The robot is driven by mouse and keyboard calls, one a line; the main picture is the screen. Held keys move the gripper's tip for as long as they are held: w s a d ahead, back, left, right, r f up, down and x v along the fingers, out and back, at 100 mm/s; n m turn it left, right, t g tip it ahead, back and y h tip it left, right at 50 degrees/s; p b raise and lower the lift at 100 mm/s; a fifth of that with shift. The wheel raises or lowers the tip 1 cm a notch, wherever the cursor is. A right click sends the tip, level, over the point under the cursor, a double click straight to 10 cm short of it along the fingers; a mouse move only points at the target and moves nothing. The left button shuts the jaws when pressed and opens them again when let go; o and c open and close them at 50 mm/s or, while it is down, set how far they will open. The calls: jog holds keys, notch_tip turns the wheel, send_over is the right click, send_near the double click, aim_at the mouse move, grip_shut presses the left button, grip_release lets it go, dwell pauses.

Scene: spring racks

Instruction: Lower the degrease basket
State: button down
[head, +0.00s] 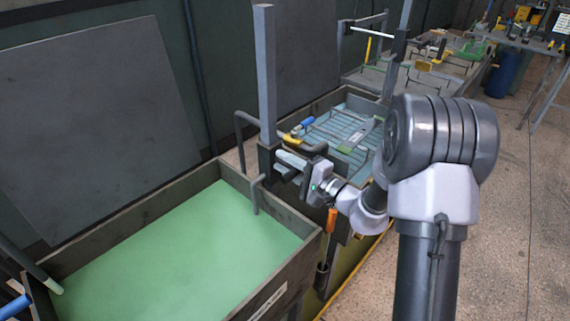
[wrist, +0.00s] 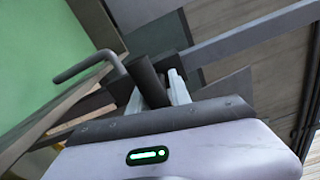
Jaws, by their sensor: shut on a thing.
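My gripper (head: 287,165) is at the corner of the near tank, beside an upright grey post (head: 266,80). In the wrist view, my gripper (wrist: 166,88) is shut on a short dark round bar (wrist: 146,80), which looks like a handle by the post. A bent grey rod (wrist: 88,66) runs close to it. The near tank (head: 290,217) holds flat green liquid (head: 180,255); no basket shows in it. A wire basket (head: 335,135) shows in the tank behind. I cannot tell which basket is the degrease one or how the held bar joins it.
A blue-handled tool (head: 14,308) is at the lower left. An orange-handled tool (head: 332,222) hangs below my gripper on the tank's side. A large dark panel (head: 95,130) stands behind the near tank. The floor (head: 520,200) on the right is clear.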

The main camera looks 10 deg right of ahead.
jog(key=shift+s+a+f, duration=0.1)
jog(key=shift+s+f, duration=0.05)
jog(key=shift+f, duration=0.4)
jog(key=c, duration=1.3)
grip_release()
jog(key=shift+o, duration=0.2)
jog(key=shift+r, duration=0.1)
jog(key=p+v, duration=0.2)
jog(key=v, duration=1.5)
jog(key=shift+d, duration=0.2)
